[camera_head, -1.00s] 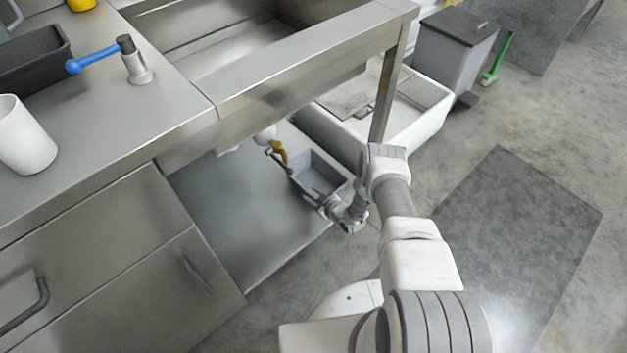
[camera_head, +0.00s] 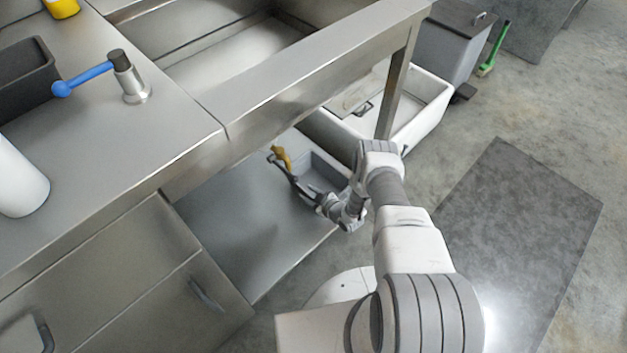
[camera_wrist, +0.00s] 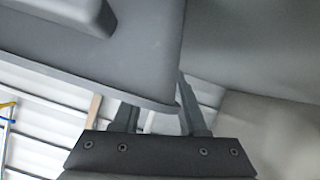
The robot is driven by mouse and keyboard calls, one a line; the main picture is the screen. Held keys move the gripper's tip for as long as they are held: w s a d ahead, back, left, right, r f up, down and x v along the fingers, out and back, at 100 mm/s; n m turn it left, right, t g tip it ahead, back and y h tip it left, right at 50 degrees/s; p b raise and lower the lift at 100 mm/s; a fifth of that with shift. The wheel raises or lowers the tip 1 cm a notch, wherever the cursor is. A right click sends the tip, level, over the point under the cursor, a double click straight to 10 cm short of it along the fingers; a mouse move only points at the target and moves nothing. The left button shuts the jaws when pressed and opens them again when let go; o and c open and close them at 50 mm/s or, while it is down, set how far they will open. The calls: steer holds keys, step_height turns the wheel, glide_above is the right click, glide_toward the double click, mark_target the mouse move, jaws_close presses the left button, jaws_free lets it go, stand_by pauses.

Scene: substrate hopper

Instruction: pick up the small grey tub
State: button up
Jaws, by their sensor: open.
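The small grey tub (camera_head: 333,168) stands on the steel lower shelf under the sink bench, close to the shelf's right end. My gripper (camera_head: 312,195) is low at the tub's near side, with my arm covering part of it. In the wrist view the tub's dark grey wall and rim (camera_wrist: 130,65) fill the upper left. My gripper's two fingers (camera_wrist: 158,112) are apart there, and the tub's rim corner shows between them. I cannot tell whether the fingers touch the tub.
The steel shelf (camera_head: 235,215) is bare left of the tub. A yellow-brown handled piece (camera_head: 281,157) is at the tub's left end. A bench leg (camera_head: 393,95) and a large white bin (camera_head: 433,118) stand right behind it. A dark floor mat (camera_head: 530,230) lies right.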

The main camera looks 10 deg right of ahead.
steer(key=shift+w+a+f, duration=0.1)
steer(key=shift+w, duration=0.05)
jaws_close()
steer(key=shift+w, duration=0.1)
stand_by(1.4)
